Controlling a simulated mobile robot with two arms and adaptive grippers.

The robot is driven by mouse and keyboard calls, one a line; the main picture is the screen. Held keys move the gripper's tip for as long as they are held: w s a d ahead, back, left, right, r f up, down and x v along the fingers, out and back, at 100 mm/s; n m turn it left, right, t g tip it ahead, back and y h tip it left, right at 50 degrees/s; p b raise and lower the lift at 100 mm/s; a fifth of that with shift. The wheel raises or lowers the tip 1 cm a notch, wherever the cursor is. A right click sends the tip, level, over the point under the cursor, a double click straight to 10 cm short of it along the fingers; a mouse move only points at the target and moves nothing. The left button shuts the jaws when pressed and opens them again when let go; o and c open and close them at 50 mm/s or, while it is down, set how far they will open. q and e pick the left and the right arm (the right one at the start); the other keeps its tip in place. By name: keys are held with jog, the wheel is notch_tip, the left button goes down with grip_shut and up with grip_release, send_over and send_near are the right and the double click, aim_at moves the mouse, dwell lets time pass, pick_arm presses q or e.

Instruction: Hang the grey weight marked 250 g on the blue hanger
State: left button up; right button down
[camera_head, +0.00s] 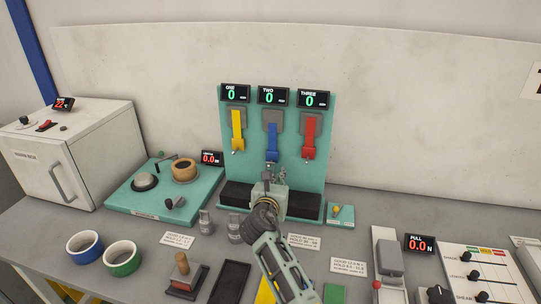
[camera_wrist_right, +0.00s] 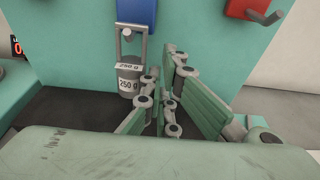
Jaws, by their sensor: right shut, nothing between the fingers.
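The grey weight marked 250 g (camera_wrist_right: 130,80) is upright directly under the blue hanger (camera_wrist_right: 137,12) in the right wrist view. Its wire loop surrounds the hanger's small hook. I cannot tell whether the hook bears it. In the head view the blue hanger (camera_head: 272,142) is the middle one, under display TWO, which reads 0; my gripper largely hides the weight there. My right gripper (camera_wrist_right: 168,80) is shut and empty, just to the right of the weight. In the head view my right gripper (camera_head: 272,188) is in front of the teal stand. My left gripper is not in view.
A yellow hanger (camera_head: 237,130) and a red hanger (camera_head: 309,135) flank the blue one. Black pads (camera_head: 237,194) lie at the stand's foot. Two other grey weights (camera_head: 204,222) (camera_head: 234,229) stand on the table at left. Tape rolls (camera_head: 85,247) lie further left.

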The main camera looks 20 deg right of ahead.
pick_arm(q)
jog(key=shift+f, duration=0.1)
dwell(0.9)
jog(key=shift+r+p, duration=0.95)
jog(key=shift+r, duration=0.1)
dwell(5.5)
